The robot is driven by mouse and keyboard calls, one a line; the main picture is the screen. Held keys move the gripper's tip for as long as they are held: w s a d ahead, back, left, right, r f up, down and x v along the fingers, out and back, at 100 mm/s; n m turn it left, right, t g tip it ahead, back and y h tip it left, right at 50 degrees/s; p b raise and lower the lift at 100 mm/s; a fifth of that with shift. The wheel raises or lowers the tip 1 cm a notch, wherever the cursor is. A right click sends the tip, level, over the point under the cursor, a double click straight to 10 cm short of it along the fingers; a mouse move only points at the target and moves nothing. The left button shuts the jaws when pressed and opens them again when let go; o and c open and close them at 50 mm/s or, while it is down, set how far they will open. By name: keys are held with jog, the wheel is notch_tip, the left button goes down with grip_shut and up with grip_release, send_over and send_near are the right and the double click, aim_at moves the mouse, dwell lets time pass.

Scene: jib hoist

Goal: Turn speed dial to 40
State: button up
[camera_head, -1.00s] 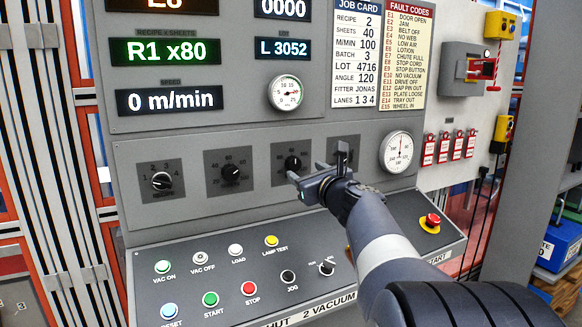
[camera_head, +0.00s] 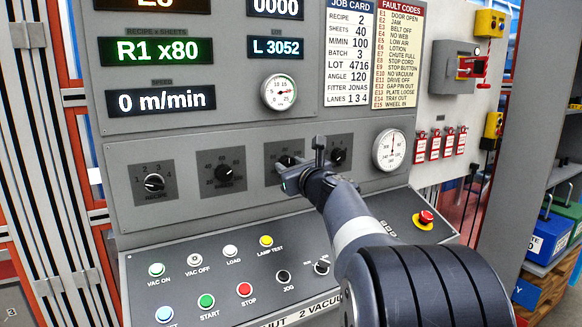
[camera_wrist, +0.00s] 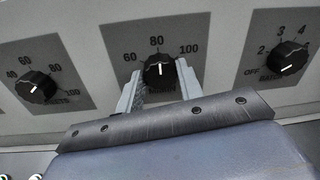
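The dial between my fingers (camera_wrist: 159,72) is a black knob with a white pointer. In the wrist view the pointer stands straight up at 80, with 60 on its left and 100 on its right. In the head view this dial (camera_head: 287,160) is partly covered by my gripper (camera_head: 300,163). My gripper is open, with one finger on each side of the knob; whether they touch it is unclear. The speed display (camera_head: 160,99) reads 0 m/min.
The recipe dial (camera_head: 154,183) is at the far left of the row, and a gauge (camera_head: 390,149) is at the right. Below, a sloped panel carries several push-buttons, including green start (camera_head: 206,301) and a red emergency stop (camera_head: 425,217). The neighbouring dials stand close by.

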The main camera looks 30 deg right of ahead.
jog(key=c, duration=0.4)
jog(key=shift+f+n+b, duration=0.15)
jog(key=shift+n+b, duration=0.15)
jog(key=shift+b, duration=0.15)
jog(key=n+b, duration=0.9)
jog(key=n, duration=0.3)
jog(key=n+y+b, duration=0.1)
jog(key=n+b, duration=0.8)
jog(key=n, duration=0.3)
jog(key=shift+d+f+t+y+b, duration=0.1)
jog(key=shift+f+t+y+b, duration=0.05)
jog(key=shift+t+y+b, duration=0.15)
jog(key=shift+n, duration=0.3)
